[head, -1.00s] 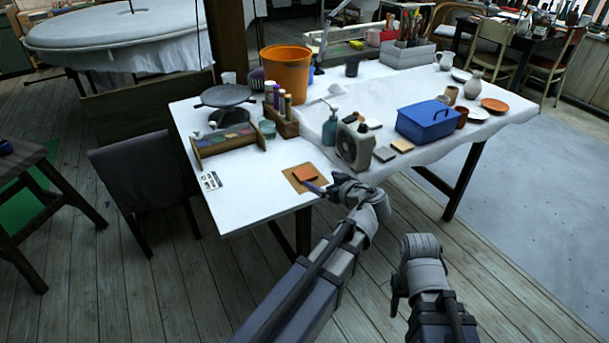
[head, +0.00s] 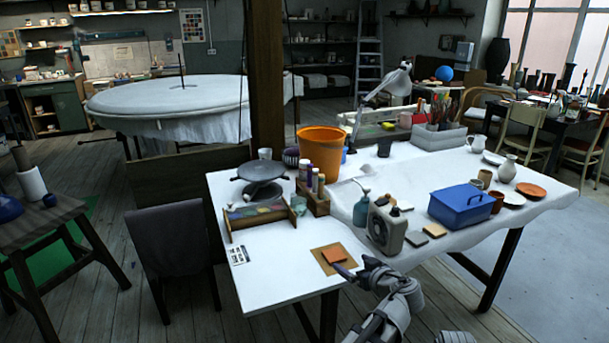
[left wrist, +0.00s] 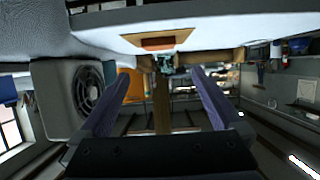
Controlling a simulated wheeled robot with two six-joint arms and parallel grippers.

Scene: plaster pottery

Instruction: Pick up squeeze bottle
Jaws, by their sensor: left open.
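Slim bottles (head: 315,182) stand in a wooden rack on the white table, and a teal pump bottle (head: 362,208) stands behind the grey fan. I cannot tell which of these is the squeeze bottle. My left gripper (head: 353,270) is at the table's front edge, by the orange tile, short of all the bottles. In the left wrist view, which is upside down, its two fingers (left wrist: 158,76) are spread with nothing held between them. A small teal thing (left wrist: 168,62) shows beyond the fingertips, too small to identify. Only a grey part of my right arm shows at the bottom edge.
An orange tile (head: 334,254) on a brown board lies near the front edge. The grey fan (head: 387,228) stands to its right, with a blue box (head: 461,205) farther right. An orange bucket (head: 321,146) stands behind the rack. The front left tabletop is mostly clear.

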